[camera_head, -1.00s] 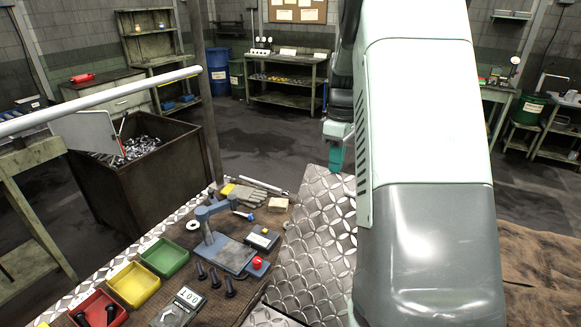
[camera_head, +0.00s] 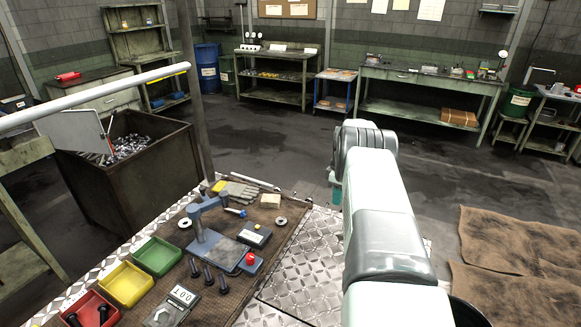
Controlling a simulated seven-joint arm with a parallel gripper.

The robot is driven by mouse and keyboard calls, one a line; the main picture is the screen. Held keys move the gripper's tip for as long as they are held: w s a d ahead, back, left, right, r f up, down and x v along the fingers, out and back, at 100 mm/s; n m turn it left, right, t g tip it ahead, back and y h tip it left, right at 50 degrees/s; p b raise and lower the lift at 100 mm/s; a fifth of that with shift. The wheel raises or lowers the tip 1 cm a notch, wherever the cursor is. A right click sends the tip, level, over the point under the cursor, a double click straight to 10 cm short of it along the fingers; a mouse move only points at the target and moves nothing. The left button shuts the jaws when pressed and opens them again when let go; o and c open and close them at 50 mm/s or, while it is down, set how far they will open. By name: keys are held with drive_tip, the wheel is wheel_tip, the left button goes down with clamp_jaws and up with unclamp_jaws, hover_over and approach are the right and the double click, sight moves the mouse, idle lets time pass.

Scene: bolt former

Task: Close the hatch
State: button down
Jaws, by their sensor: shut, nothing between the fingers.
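The hatch appears to be the diamond-plate metal panel (camera_head: 306,262) to the right of the brown work mat. It looks flat and level with the plated surface around it, with a dark seam along its left edge. My arm covers its right part, so I cannot tell whether it sits fully flush there. My gripper (camera_head: 336,192) has teal fingers and hangs beyond the panel's far right end, partly hidden by my wrist. It is shut and empty, and seems apart from the panel.
On the mat stand a blue press (camera_head: 214,238), dark bolts (camera_head: 208,273), a counter (camera_head: 182,296) and green (camera_head: 157,256), yellow (camera_head: 126,284) and red (camera_head: 91,309) trays. A rusty bin (camera_head: 130,185) stands left. Open floor lies beyond; brown cloths (camera_head: 515,240) lie right.

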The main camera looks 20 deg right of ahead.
drive_tip(key=shift+w+d+f, duration=0.1)
drive_tip(key=shift+f, duration=0.65)
